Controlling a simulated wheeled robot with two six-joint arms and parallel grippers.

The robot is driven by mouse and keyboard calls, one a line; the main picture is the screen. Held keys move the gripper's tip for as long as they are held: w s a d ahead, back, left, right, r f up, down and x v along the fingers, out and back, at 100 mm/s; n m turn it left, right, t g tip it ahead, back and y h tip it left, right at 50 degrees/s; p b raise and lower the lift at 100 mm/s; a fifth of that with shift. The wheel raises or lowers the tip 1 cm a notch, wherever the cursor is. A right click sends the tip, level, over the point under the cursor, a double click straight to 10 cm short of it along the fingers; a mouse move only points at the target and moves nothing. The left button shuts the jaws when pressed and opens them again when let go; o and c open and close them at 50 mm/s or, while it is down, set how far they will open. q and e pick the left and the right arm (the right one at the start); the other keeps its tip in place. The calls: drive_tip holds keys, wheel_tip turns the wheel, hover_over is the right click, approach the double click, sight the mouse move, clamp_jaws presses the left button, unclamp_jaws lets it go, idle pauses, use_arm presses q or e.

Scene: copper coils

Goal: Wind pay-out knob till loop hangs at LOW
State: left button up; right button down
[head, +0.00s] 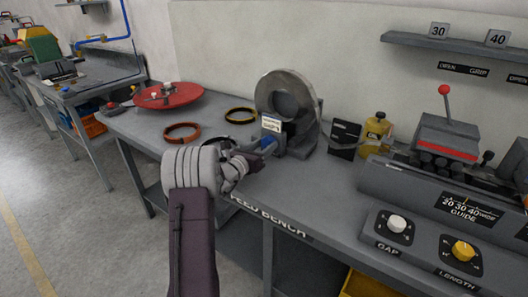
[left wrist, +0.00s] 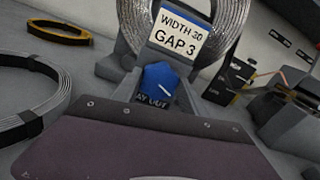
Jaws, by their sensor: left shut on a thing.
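The blue pay-out knob (head: 267,142) is on the front of the grey coil stand, below a white card. It also shows in the left wrist view (left wrist: 158,82), above a partly covered label ending in "AY OUT", with a white line on its face. My left gripper (head: 259,152) is shut on the knob. A large grey metal coil (head: 262,95) stands upright in the stand. The card (left wrist: 181,38) reads "WIDTH 30 GAP 3". I cannot make out a hanging loop or a LOW mark. My right gripper is not in view.
An orange ring (head: 182,127), a black-and-yellow ring (head: 241,109) and a red round tray (head: 150,97) lie on the bench. A dark box (head: 344,139) and a yellow bottle (head: 376,128) stand right of the coil. The machine with GAP (head: 397,224) and LENGTH (head: 463,251) knobs fills the right.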

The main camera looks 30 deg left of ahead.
use_arm(q)
drive_tip(key=m+b, duration=0.2)
drive_tip(key=b, duration=0.1)
drive_tip(key=m+b, duration=0.2)
drive_tip(key=b, duration=0.2)
drive_tip(key=m+b, duration=0.3)
drive_tip(key=b, duration=0.1)
drive_tip(key=shift+d+f, duration=0.15)
drive_tip(key=shift+f, duration=0.15)
drive_tip(key=shift+r+m+b, duration=0.2)
drive_tip(key=shift+m+b, duration=0.6)
drive_tip(key=shift+b, duration=0.3)
drive_tip(key=o, duration=1.4)
drive_tip(key=s, duration=0.9)
drive_tip(key=shift+a+p, duration=0.35)
